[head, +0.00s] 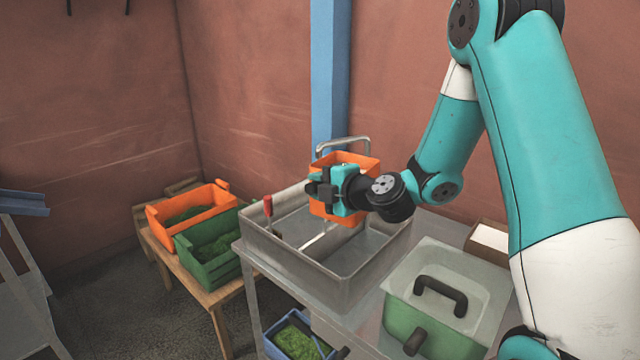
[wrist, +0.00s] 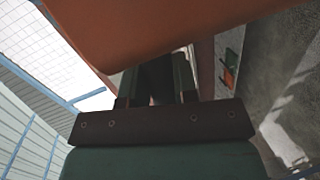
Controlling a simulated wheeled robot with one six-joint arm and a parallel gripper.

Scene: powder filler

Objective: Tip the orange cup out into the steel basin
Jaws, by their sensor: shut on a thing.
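The orange cup (head: 357,160) is a squarish container with a metal bail handle standing up over it. It is over the back part of the steel basin (head: 325,289) and looks about upright. My gripper (head: 318,190) is shut on the cup from its near side. In the wrist view the cup's orange wall (wrist: 180,30) fills the top, and the fingers (wrist: 155,80) reach toward it. The cup's contents are hidden. Whether the cup's bottom touches the basin cannot be told.
A red-handled tool (head: 268,206) stands in the basin's left corner. An orange crate (head: 190,214) and a green crate (head: 212,246) with green stuff sit on a wooden table at left. A green lidded box (head: 440,300) stands right of the basin. A blue post (head: 328,80) rises behind.

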